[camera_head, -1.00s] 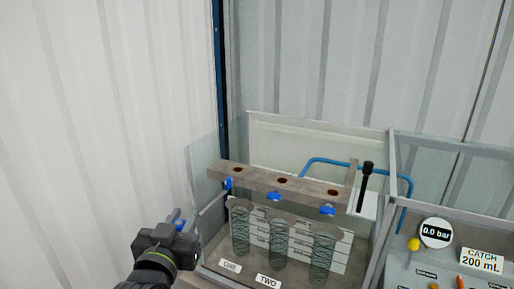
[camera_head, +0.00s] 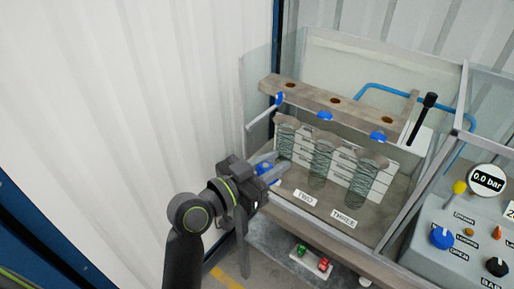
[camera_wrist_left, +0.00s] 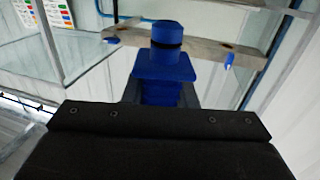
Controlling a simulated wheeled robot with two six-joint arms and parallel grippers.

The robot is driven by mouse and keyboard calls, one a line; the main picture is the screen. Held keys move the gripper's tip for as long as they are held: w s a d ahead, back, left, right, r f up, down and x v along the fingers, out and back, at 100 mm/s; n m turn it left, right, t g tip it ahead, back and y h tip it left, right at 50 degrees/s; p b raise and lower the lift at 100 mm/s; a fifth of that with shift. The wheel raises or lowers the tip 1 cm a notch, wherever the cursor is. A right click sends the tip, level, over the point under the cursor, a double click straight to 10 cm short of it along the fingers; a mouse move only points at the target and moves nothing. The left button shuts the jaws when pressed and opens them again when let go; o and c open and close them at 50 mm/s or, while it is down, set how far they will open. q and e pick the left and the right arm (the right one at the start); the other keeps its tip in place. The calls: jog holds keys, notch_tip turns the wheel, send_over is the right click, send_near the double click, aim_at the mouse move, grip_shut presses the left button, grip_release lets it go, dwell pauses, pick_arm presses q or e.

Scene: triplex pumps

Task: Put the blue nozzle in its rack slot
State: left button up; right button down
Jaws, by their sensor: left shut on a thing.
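My left gripper (camera_head: 268,168) is at the front left of the glass-walled tank. It is shut on the blue nozzle (camera_head: 263,168), which shows as a small blue patch between the jaws. In the left wrist view the blue nozzle (camera_wrist_left: 166,62) stands up from the jaws, with a round top, a dark ring and a wider block below. A small white rack (camera_head: 310,261) sits low, below and right of the gripper, holding a green piece (camera_head: 301,250) and a red piece (camera_head: 323,265). The gripper is apart from it. My right gripper is not in view.
The tank's glass wall (camera_head: 258,95) and a beam (camera_head: 330,101) with holes and blue fittings stand close by. Several coiled springs (camera_head: 321,160) stand inside. A grey control panel (camera_head: 455,235) with a blue knob and gauge is at the right.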

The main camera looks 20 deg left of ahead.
pick_arm(q)
jog(key=s+d+f+m+g+h, duration=0.3)
jog(key=m+g+h, duration=0.5)
jog(key=g, duration=0.5)
jog(key=shift+s+d+f+m+g, duration=0.4)
jog(key=shift+d+f+m, duration=0.45)
jog(key=shift+d+m, duration=0.35)
